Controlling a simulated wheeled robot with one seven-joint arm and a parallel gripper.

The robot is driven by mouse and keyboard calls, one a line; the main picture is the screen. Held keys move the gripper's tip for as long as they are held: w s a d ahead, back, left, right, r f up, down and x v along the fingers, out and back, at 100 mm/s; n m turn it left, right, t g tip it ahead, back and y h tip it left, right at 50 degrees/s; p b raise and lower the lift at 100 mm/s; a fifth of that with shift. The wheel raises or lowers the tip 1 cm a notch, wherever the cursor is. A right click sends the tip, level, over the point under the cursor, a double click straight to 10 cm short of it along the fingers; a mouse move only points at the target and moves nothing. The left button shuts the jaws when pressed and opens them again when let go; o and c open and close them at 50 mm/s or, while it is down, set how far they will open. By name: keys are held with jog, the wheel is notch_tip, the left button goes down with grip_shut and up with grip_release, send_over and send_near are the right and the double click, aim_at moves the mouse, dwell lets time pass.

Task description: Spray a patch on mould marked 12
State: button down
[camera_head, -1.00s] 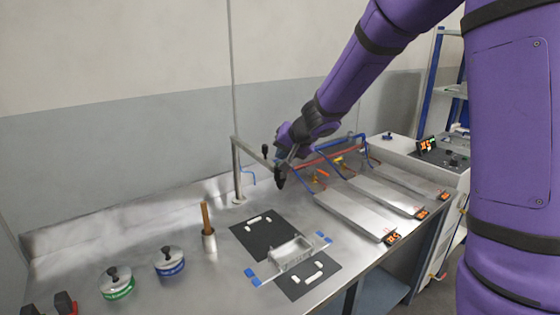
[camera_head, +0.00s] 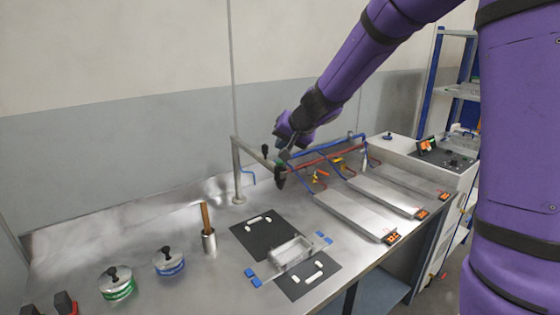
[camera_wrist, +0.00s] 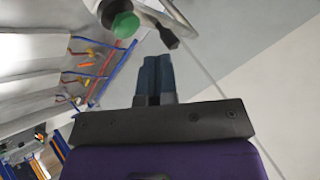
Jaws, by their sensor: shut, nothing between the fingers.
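Three long flat metal plates, which may be the moulds, lie side by side on the right of the bench: a near one (camera_head: 352,215), a middle one (camera_head: 385,196) and a far one (camera_head: 412,180). Each has a small orange-lit display at its front end; I cannot read the numbers. A dark hanging tool (camera_head: 280,178), possibly a sprayer, is at the post's arm. In the wrist view a green round cap (camera_wrist: 125,25) and a black nozzle-like end (camera_wrist: 168,40) show just beyond my fingers. My gripper (camera_wrist: 153,62) is shut and empty, close to them.
A metal post (camera_head: 238,172) stands at the back of the bench. A small metal box with blue handles (camera_head: 292,252) sits on black mats. Two lidded pots (camera_head: 168,263) and a wooden-handled tool in a cup (camera_head: 209,242) stand left. Blue and red hoses (camera_head: 325,155) run behind the plates.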

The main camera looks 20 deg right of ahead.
jog(key=shift+r, duration=2.05)
jog(key=shift+d, duration=0.15)
dwell(1.0)
